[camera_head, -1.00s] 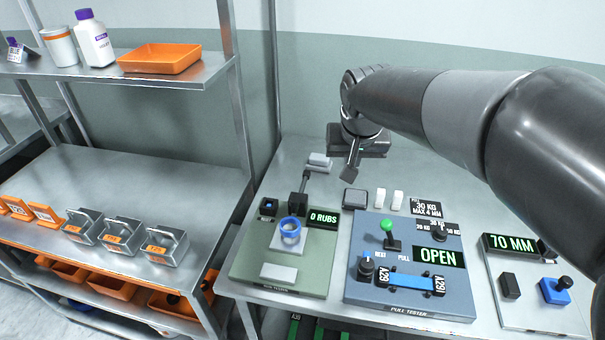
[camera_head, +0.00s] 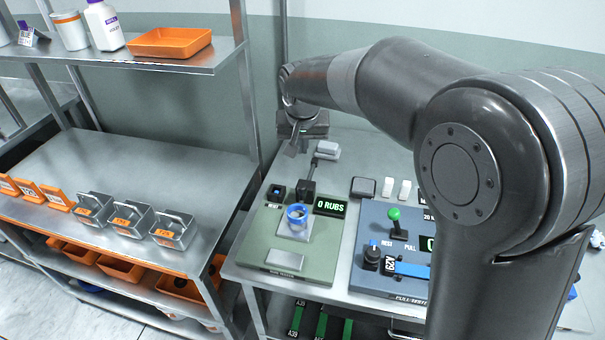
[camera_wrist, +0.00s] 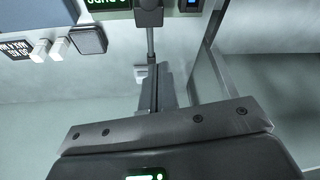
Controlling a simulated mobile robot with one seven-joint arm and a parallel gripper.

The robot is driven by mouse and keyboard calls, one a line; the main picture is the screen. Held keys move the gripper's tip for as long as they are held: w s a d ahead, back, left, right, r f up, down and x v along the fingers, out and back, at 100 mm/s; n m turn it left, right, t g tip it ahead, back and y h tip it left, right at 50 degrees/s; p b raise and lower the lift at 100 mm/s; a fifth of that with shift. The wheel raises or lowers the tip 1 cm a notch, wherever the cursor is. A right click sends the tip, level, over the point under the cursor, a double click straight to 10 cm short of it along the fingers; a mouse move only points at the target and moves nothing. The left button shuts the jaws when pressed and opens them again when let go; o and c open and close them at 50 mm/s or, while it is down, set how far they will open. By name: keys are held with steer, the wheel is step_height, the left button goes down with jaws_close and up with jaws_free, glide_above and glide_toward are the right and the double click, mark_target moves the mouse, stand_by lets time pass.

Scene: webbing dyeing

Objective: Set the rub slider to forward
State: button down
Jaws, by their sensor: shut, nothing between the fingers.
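The rub tester (camera_head: 257,243) is a green-grey panel on the left end of the bench. A black block (camera_head: 306,189) stands at its back, with a blue ring (camera_head: 297,213) in front on a pale plate. I cannot tell which part is the slider. My gripper (camera_head: 291,150) is shut and empty, behind the tester and left of the grey block. In the wrist view, my gripper (camera_wrist: 158,98) points towards the rod, and the black block (camera_wrist: 149,13) shows at the top edge.
The pull tester (camera_head: 385,285) with a green-knobbed lever (camera_head: 394,215) stands to the right, partly hidden by my arm. A shelf post (camera_head: 245,80) rises close on the left.

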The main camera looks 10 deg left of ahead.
steer(key=x, duration=1)
steer(key=shift+s+d+r, duration=0.1)
steer(key=shift+s+d, duration=0.05)
steer(key=shift+s, duration=0.4)
steer(key=shift+s+d+r, duration=0.1)
steer(key=shift+s+d, duration=0.1)
steer(key=shift+s, duration=0.4)
steer(key=shift+s+d+f, duration=0.15)
steer(key=shift+s+d, duration=0.05)
steer(key=shift+s, duration=0.55)
steer(key=s, duration=1.1)
steer(key=shift+s, duration=0.35)
steer(key=shift+s+f, duration=0.1)
